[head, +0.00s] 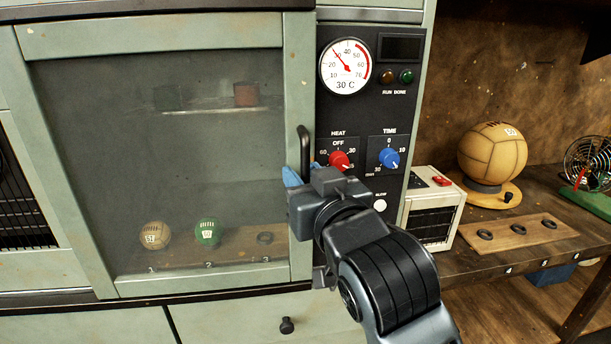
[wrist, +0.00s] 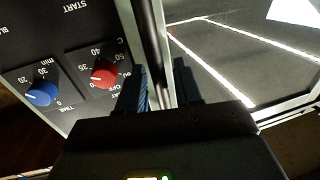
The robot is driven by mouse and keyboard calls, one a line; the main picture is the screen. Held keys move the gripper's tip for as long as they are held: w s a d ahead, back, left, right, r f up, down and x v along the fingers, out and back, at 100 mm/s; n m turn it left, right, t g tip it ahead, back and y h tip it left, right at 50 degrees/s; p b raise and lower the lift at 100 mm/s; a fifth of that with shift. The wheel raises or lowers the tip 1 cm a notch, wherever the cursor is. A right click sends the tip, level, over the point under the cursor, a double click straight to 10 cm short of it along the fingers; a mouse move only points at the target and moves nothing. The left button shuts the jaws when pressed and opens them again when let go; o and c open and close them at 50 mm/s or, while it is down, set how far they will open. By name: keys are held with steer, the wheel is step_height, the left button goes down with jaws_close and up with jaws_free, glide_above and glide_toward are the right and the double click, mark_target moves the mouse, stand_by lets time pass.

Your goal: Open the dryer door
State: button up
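The dryer door (head: 300,80) has a pale green frame around a dark glass pane and looks closed. Its black vertical handle (head: 305,150) is on the door's right edge, beside the control panel. My gripper (head: 295,177) is at the handle's lower part, with blue fingers partly hidden by my wrist. In the wrist view, my gripper's two fingers (wrist: 160,88) stand apart on either side of the dark handle bar (wrist: 153,40). A gap shows beside the right finger, so the grip looks open around the handle; contact is unclear.
The control panel has a red heat knob (head: 340,160), a blue time knob (head: 389,158) and a dial (head: 346,66). Inside are a tan ball (head: 155,235) and a green ball (head: 208,232). A white box (head: 433,208) and large ball (head: 492,153) stand right.

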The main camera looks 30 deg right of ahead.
steer(key=shift+c, duration=0.4)
jaws_close()
